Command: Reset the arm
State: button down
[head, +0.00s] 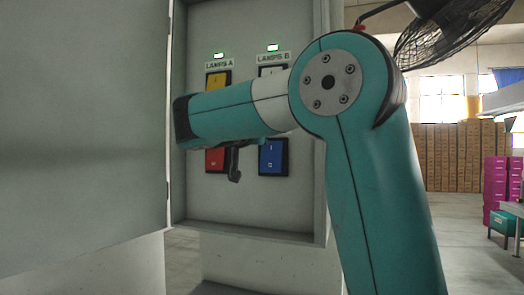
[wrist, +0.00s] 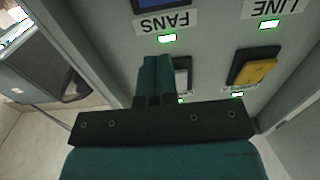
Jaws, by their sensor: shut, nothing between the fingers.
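My gripper (wrist: 155,62) shows in the wrist view as two teal fingers pressed together, shut and empty. The fingers point at the panel face and partly cover a pale switch (wrist: 181,72) behind them; I cannot tell whether they touch it. In the head view my teal arm reaches left across the open switch cabinet (head: 322,215), and its end hides part of the panel. The fingers cannot be made out clearly there.
The panel holds a yellow switch (head: 217,79), a red switch (head: 215,160) and a blue switch (head: 273,157), with lit green lamps above. The cabinet door (head: 80,130) stands open at left. A black fan (head: 455,30) is at upper right, with stacked boxes (head: 445,157) far behind.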

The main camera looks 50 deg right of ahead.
jog(key=shift+s+a+r, duration=0.15)
jog(key=shift+a, duration=0.25)
jog(key=shift+s+a+r, duration=0.1)
jog(key=shift+s+a, duration=0.05)
jog(key=shift+a, duration=0.2)
jog(key=shift+f, duration=0.1)
jog(key=a+f+n+t+y, duration=0.2)
jog(key=a+f+n+y, duration=1.1)
jog(key=a+f, duration=0.8)
jog(key=s+a+f+n+g+y, duration=0.2)
jog(key=s+a+f+g, duration=0.1)
jog(key=s, duration=0.4)
jog(key=s+a+f+n+g+y, duration=0.2)
jog(key=s+a+f+n+y, duration=0.1)
jog(key=s+a, duration=0.3)
jog(key=s+a+f+n+g+y, duration=0.2)
jog(key=s+a+f+g, duration=0.1)
jog(key=s, duration=0.6)
jog(key=shift+a+f+n+g+y+b, duration=0.35)
jog(key=shift+a+f, duration=0.55)
jog(key=shift+a, duration=0.3)
